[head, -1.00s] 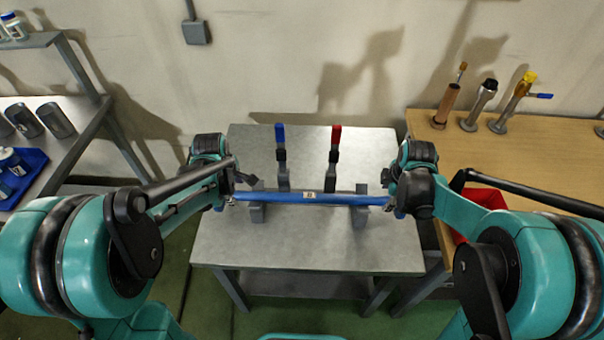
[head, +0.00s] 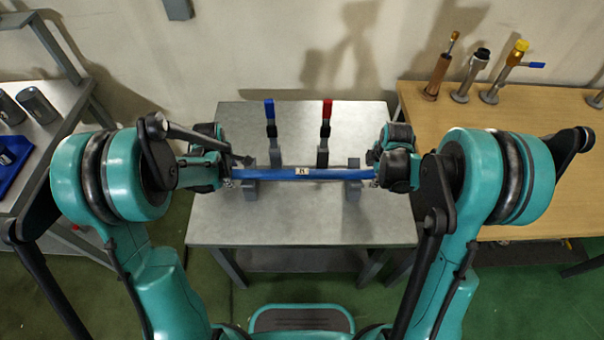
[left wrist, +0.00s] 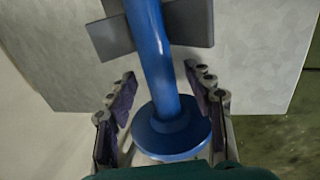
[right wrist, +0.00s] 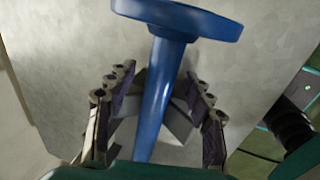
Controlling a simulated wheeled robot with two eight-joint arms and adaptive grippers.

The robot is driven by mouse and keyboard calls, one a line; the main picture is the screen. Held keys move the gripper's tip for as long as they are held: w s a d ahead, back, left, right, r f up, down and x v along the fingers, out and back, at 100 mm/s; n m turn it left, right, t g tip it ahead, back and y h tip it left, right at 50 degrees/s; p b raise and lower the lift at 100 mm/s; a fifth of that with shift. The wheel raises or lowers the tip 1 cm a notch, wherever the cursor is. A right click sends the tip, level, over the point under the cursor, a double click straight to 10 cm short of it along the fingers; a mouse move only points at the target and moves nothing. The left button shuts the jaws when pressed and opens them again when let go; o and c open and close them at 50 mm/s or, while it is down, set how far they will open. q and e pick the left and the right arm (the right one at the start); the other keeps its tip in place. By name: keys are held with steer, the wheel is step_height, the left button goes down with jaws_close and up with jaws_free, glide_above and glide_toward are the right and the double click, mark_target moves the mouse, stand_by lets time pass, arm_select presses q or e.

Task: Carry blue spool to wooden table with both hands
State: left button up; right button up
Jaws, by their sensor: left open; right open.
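The blue spool (head: 268,174), a long blue tube with a small label, lies level across two grey support blocks on a metal table (head: 300,225). My left gripper (head: 232,178) is open at its left end. In the left wrist view the spool's flange (left wrist: 170,130) sits between the open fingers (left wrist: 160,80). My right gripper (head: 380,174) is open at the right end. In the right wrist view the tube (right wrist: 158,95) runs between the open fingers (right wrist: 159,72), with the flange beyond their tips. The wooden table (head: 440,140) stands to the right.
Clamps with a blue handle (head: 269,110) and a red handle (head: 326,110) stand behind the spool. Several metal fittings (head: 468,80) stand at the wooden table's back; its middle looks clear. A shelf with dark cylinders (head: 36,105) and a blue tray (head: 14,160) is at left.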

arm_select(q)
steer(key=shift+w+f, duration=0.1)
steer(key=shift+f, duration=0.55)
arm_select(e)
steer(key=shift+w+f, duration=0.1)
steer(key=shift+f, duration=0.55)
arm_select(q)
jaws_close()
arm_select(e)
jaws_close()
